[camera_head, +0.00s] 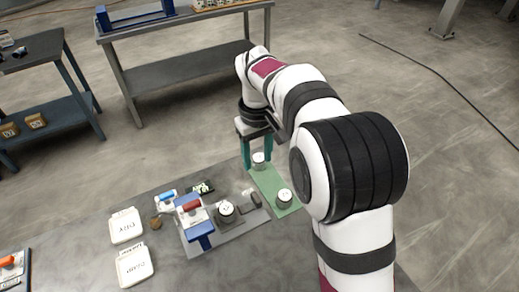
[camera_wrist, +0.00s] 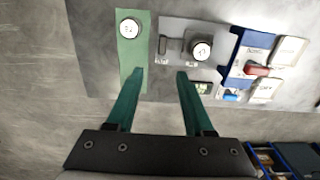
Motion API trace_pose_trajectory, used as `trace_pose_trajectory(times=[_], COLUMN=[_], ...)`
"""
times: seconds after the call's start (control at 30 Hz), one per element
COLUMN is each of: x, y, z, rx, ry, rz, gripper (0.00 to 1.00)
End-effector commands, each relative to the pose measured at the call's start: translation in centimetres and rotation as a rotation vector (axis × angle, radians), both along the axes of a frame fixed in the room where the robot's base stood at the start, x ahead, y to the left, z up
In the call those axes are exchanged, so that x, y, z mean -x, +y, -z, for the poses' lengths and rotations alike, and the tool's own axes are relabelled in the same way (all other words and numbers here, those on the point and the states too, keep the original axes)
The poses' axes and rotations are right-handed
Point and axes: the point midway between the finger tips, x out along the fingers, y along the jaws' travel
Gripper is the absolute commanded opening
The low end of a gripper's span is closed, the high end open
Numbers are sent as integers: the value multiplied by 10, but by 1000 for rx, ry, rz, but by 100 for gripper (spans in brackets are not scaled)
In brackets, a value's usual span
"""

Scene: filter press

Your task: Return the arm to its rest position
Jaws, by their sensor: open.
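My gripper (camera_head: 257,163) hangs fingers-down at the far end of the green mat (camera_head: 268,180). Its two teal fingers are apart, and the gap between them looks empty in the wrist view (camera_wrist: 159,74). A white round piece (camera_head: 258,159) shows between the fingers in the head view; I cannot tell how near they are to it. A second white round piece (camera_head: 284,196) stands on the nearer end of the mat. My arm bends over the right side of the table.
A blue press with a red part (camera_head: 191,206) stands on a grey plate beside a dark-ringed white piece (camera_head: 226,208). Two white labelled trays (camera_head: 126,225) (camera_head: 134,266) lie to the left. A grey bench (camera_head: 185,73) stands behind; open floor lies between.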

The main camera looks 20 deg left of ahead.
Motion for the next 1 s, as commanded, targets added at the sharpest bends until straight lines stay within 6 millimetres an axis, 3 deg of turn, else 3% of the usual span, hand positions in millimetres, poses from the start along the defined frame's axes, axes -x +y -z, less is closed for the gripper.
trace_pose_trajectory(times=[0.17,0.27,0.37,0.4,0.53,0.6,0.7,0.8,1.0], x=[1,20,75,103,194,230,259,267,267], y=[-4,-42,-111,-136,-184,-194,-199,-200,-200], z=[-2,-25,-55,-60,-54,-42,-29,-24,-25], rx=[-2,-17,-49,-62,-100,-113,-125,-127,-126], ry=[1,10,33,46,82,99,114,121,122], rz=[14,159,463,595,969,1114,1235,1273,1270], gripper=[52,52,52,52,52,52,52,52,52])
